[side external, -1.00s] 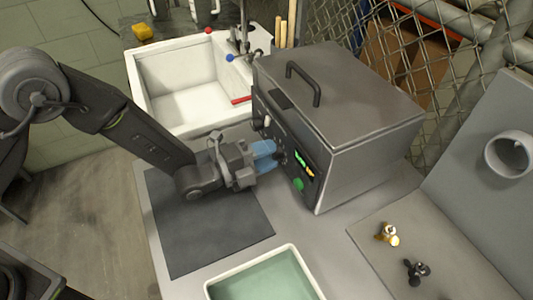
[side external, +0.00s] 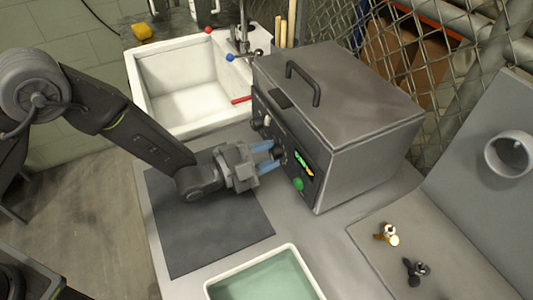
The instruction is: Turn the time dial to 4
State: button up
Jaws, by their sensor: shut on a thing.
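The time dial (side external: 281,156) is a dark knob on the front panel of the grey metal tank (side external: 345,120), left of a small lit display (side external: 303,163). My gripper (side external: 273,156) has its blue fingers on either side of the dial, one above the other, shut on it. The fingers and the steep view hide most of the dial, so its number marks and pointer cannot be read. A round green button (side external: 298,184) sits below the display.
A white sink (side external: 185,85) stands behind on the left. A dark mat (side external: 205,225) lies under my gripper. A tray of green liquid (side external: 265,280) is at the front. A brass propeller part (side external: 387,234) and a black one (side external: 416,271) lie at the right.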

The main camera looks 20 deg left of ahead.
jog(key=o, duration=0.9)
jog(key=v, duration=1.4)
jog(key=shift+r, duration=0.1)
